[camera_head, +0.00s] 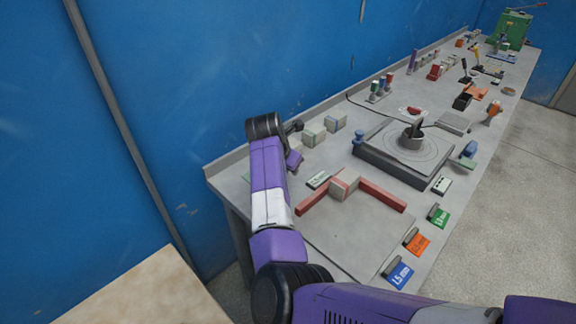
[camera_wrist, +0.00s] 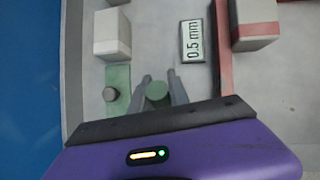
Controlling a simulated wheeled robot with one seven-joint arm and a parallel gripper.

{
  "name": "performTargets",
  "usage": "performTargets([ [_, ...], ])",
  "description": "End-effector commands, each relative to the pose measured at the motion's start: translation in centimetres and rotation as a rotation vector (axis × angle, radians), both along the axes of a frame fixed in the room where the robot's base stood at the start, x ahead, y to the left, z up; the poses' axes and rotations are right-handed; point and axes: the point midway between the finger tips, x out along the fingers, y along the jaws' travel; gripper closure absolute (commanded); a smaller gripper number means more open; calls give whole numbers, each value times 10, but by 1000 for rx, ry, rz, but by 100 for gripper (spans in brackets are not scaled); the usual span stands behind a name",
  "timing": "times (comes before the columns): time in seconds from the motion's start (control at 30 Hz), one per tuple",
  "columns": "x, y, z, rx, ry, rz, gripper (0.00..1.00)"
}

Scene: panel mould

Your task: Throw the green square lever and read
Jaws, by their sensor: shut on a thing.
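In the wrist view my gripper (camera_wrist: 158,80) has its two grey fingers on either side of a green round-looking knob (camera_wrist: 157,93), shut on it. The knob appears to be the green lever's handle; its stem and any square shape are hidden. In the head view my arm hides the lever and fingertips.
A pale block (camera_wrist: 112,35) stands beyond the green plate. A red bar (camera_wrist: 222,60) with a block (camera_wrist: 254,22) is at the right. In the head view, a dark turntable unit (camera_head: 382,158) and coloured labels, including a blue one (camera_head: 399,275), sit on the bench. The blue wall is close at left.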

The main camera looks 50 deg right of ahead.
Motion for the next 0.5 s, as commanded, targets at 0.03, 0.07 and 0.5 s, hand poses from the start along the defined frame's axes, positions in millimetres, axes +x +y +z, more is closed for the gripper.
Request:
performTargets([
  [0.03, 0, -1, 0, 3, -2, 0, 100],
  [0.07, 0, -1, 0, 4, -2, 0, 100],
  [0.5, 0, -2, -1, 6, -2, -2, 57],
])
